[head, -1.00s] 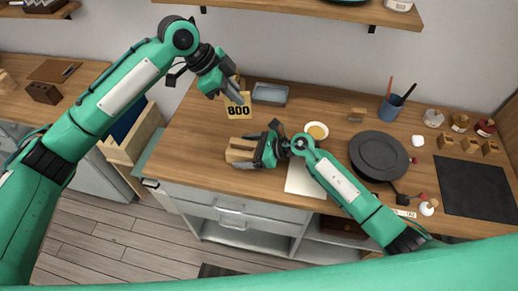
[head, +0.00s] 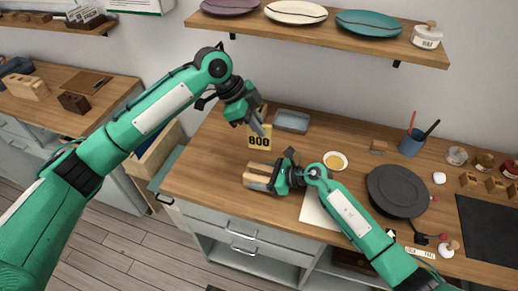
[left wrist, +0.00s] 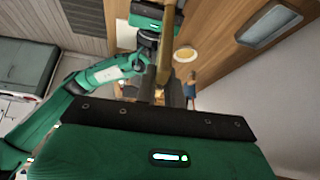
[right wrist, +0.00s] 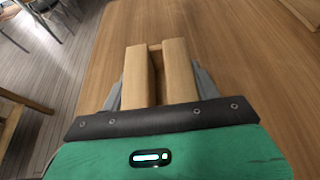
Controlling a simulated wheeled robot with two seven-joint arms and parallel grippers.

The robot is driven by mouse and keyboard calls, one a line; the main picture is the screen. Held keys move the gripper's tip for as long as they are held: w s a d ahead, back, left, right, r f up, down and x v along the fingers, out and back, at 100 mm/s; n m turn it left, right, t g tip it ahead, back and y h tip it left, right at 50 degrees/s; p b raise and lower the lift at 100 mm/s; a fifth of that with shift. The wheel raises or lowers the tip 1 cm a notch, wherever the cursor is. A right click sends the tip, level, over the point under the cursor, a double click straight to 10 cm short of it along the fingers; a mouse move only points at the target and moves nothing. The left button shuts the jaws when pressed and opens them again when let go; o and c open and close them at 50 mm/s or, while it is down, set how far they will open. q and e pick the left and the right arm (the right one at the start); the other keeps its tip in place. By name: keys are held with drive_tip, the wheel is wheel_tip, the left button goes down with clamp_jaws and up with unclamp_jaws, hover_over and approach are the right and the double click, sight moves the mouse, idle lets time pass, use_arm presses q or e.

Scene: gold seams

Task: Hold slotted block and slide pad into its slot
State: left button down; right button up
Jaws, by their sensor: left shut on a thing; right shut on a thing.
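The slotted block (head: 257,176) is light wood with an open slot between two bars. In the right wrist view the block (right wrist: 177,70) sits between the fingers of my right gripper (right wrist: 158,88), which is shut on it low over the worktop. The yellow pad (head: 259,142) bears the number 800. My left gripper (head: 262,128) is shut on it, above and behind the block in the head view. In the left wrist view the pad (left wrist: 163,60) shows as a thin edge. The pad looks apart from the block, and the slot is empty in the right wrist view.
A grey tray (head: 292,121) stands behind the pad. A small bowl (head: 335,160), a white sheet (head: 316,212) and a dark round plate (head: 397,190) lie to the right. A blue cup (head: 411,145) stands further back. The worktop left of the block is clear.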

sight(258, 148)
use_arm(q)
wheel_tip(258, 148, down, 4)
drive_tip(key=shift+r+m+g, duration=0.25)
drive_tip(key=shift+m+g, duration=0.25)
drive_tip(key=shift+m, duration=0.1)
drive_tip(key=shift+f, duration=3.2)
drive_tip(key=shift+f, duration=2.45)
drive_tip(key=c, duration=1.4)
unclamp_jaws()
drive_tip(key=shift+c, duration=0.2)
drive_tip(key=shift+r, duration=0.15)
drive_tip(key=v, duration=1.1)
drive_tip(key=shift+r, duration=0.45)
drive_tip(key=shift+w, duration=0.15)
